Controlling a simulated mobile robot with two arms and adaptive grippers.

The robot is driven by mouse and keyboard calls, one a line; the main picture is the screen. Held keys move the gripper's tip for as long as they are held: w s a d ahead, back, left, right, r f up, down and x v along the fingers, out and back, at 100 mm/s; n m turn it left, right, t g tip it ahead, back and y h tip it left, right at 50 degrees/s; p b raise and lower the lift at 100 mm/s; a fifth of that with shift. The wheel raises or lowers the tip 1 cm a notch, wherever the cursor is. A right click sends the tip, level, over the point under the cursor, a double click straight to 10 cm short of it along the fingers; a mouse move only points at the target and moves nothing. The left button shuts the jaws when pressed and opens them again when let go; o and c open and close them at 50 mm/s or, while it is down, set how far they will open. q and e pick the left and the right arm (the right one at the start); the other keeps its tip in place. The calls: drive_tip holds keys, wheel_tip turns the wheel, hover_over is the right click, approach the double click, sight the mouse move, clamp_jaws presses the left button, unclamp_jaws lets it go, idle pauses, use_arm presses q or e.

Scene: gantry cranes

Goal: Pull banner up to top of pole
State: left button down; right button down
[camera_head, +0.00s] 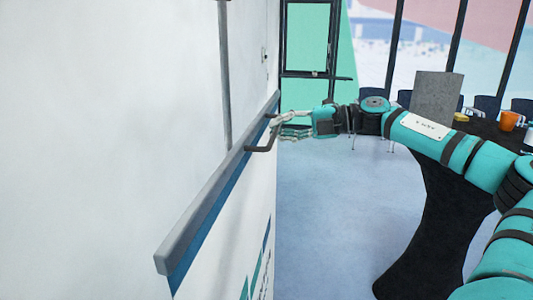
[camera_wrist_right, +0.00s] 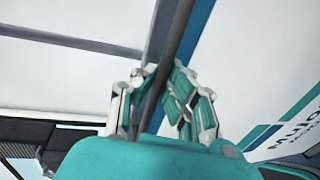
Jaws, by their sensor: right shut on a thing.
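The banner (camera_head: 233,250) is white with blue and teal print and hangs at the left in the head view. A grey top bar (camera_head: 205,210) with a dark handle (camera_head: 262,149) runs along its upper edge. A thin grey pole (camera_head: 224,75) rises behind the bar. My right gripper (camera_head: 283,127) is at the far end of the bar, shut on the handle. In the right wrist view the gripper (camera_wrist_right: 160,95) has its fingers on both sides of the dark handle bar (camera_wrist_right: 172,50). The printed banner (camera_wrist_right: 285,115) is at the right there. My left gripper is out of view.
A plain white wall (camera_head: 110,100) stands behind the pole. A black-draped table (camera_head: 430,215) at the right holds a grey board (camera_head: 437,98) and an orange mug (camera_head: 509,121). Dark chairs stand behind it. Blue floor (camera_head: 325,220) between banner and table is clear.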

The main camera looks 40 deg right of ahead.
wheel_tip(320, 180, up, 26)
drive_tip(key=p, duration=1.5)
drive_tip(key=shift+f, duration=0.2)
drive_tip(key=shift+d+r, duration=0.1)
drive_tip(key=c, duration=1.7)
unclamp_jaws()
drive_tip(key=shift+o, duration=0.2)
drive_tip(key=shift+f, duration=0.25)
drive_tip(key=shift+s+d, duration=0.1)
